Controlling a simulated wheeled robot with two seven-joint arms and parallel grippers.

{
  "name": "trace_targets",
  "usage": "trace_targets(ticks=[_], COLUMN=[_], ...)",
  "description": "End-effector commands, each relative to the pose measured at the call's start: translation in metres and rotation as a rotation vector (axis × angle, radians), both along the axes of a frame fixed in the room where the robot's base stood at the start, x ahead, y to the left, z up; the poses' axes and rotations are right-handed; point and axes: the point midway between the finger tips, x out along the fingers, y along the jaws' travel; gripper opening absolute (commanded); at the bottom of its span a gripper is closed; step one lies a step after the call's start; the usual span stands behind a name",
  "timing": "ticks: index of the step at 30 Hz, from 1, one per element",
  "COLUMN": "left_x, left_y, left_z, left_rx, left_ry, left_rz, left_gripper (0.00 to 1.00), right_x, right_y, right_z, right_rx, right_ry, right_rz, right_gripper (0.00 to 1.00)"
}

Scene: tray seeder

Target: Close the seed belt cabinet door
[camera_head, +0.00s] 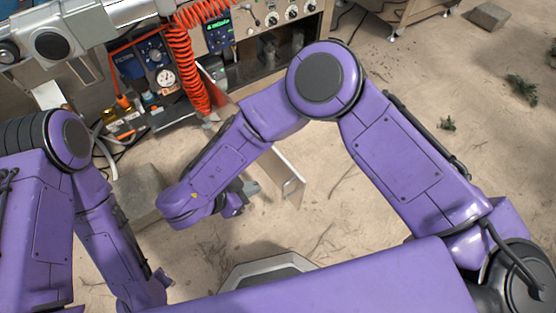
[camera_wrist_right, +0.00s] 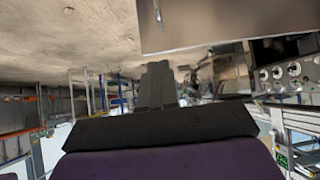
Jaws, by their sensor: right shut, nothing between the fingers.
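The seed belt cabinet door (camera_head: 277,171) is a pale metal panel standing out from the machine, open, with a bar handle (camera_head: 290,187) near its free edge. In the right wrist view the door (camera_wrist_right: 205,22) fills the upper right, with its handle (camera_wrist_right: 158,12) at its left edge. My right gripper (camera_head: 252,187) is shut and empty, just left of the door; I cannot tell whether it touches. Its closed dark fingers (camera_wrist_right: 158,80) point toward the machine in the wrist view. My left arm runs down to the lower left; its jaws do not show.
The machine front (camera_head: 262,50) carries knobs, a gauge (camera_head: 166,78) and a red coiled hose (camera_head: 188,65). A grey stone block (camera_head: 138,190) stands on the sandy floor left of my right gripper.

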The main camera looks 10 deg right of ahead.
Motion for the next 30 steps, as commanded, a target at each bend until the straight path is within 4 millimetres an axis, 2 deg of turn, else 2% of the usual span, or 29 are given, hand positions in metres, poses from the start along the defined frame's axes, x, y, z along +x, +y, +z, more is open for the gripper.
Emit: trace_targets(ticks=[5,16,22,30], left_x=[0.000,0.000,0.000,0.000], left_y=[0.000,0.000,0.000,0.000], left_z=[-0.006,-0.026,-0.028,-0.029], left_rx=[-0.001,-0.001,-0.001,-0.001], left_ry=[0.001,0.001,0.001,0.001], left_rz=[0.000,0.000,0.000,0.000], left_gripper=[0.38,0.38,0.38,0.38], right_x=[0.006,0.030,0.043,0.047], right_y=[-0.014,-0.068,-0.096,-0.104], right_z=[-0.016,-0.070,-0.068,-0.067], right_rx=[-0.001,-0.001,0.001,0.000], right_ry=[0.002,0.001,-0.001,-0.001], right_rz=[-0.001,-0.001,-0.001,0.001], right_gripper=[0.00,0.00,0.00,0.00])
